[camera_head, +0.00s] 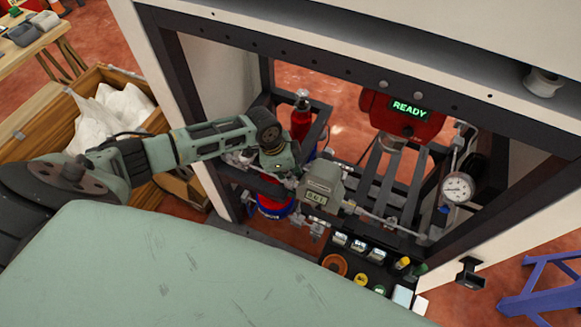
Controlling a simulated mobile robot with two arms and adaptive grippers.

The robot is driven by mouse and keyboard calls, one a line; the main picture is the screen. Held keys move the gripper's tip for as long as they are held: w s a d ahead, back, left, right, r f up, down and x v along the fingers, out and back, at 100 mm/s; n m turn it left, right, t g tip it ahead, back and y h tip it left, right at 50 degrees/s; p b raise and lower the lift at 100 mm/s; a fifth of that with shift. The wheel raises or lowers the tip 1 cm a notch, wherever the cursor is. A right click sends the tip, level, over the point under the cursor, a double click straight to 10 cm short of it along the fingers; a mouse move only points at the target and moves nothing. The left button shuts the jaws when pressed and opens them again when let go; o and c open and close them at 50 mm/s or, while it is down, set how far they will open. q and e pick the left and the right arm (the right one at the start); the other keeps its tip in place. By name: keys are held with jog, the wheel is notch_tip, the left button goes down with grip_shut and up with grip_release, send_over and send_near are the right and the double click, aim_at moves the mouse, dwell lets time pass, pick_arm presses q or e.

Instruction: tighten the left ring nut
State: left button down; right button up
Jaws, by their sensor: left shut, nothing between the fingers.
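A grey-green flow meter (322,182) with a small lit display sits in a pipe line inside the open dispenser frame (232,187). My left arm reaches in from the left, and my left gripper (289,180) is at the meter's left side, where the pipe joins it. It is shut and holds nothing. The left ring nut cannot be made out; the gripper and wrist cover that joint. I cannot tell whether the fingers touch it. A pipe (375,217) runs on from the meter's right side. My right gripper is not in view.
A red unit reading READY (405,112) hangs at the upper right, with a pressure gauge (457,188) below it. A red bottle (301,117) stands behind my wrist. A black panel (345,258) with switches and buttons is below. A wooden crate (88,78) stands left.

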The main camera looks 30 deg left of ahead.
pick_arm(q)
jog(key=shift+s+f+p, duration=0.25)
jog(key=shift+s+p, duration=0.05)
jog(key=shift+s, duration=0.2)
dwell(0.6)
jog(key=shift+s, duration=0.1)
jog(key=shift+r+p, duration=0.3)
jog(key=shift+p, duration=0.25)
dwell(0.4)
jog(key=shift+r+p, duration=0.5)
jog(key=shift+p, duration=0.05)
jog(key=shift+w, duration=0.25)
jog(key=shift+w+b, duration=0.5)
jog(key=shift+w, duration=0.25)
